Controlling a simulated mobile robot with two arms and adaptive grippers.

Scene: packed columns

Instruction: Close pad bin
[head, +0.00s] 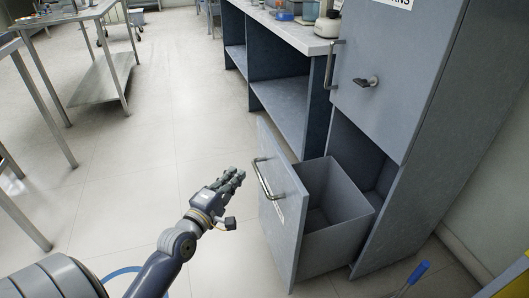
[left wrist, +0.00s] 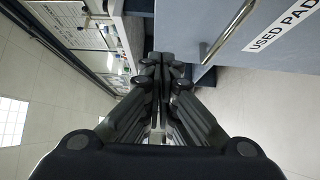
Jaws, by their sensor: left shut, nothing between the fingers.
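The pad bin (head: 333,190) is a grey drawer-like bin at the foot of a tall grey cabinet. It stands pulled out, and its inside looks empty. Its front panel (head: 280,222) carries a curved metal handle (head: 264,178). In the left wrist view the handle (left wrist: 222,38) and a label reading "USED PAD" (left wrist: 284,27) show on the panel. My left gripper (head: 239,175) is shut and empty, just left of the handle and apart from it in the head view. In the left wrist view its fingers (left wrist: 161,62) are together beside the panel. My right gripper is not in view.
The tall cabinet (head: 420,60) has an upper door with a handle and latch. A counter (head: 285,28) with open shelves stands behind. A metal table (head: 85,14) is at upper left. A blue-handled tool (head: 412,280) lies at lower right. The floor left of the bin is clear.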

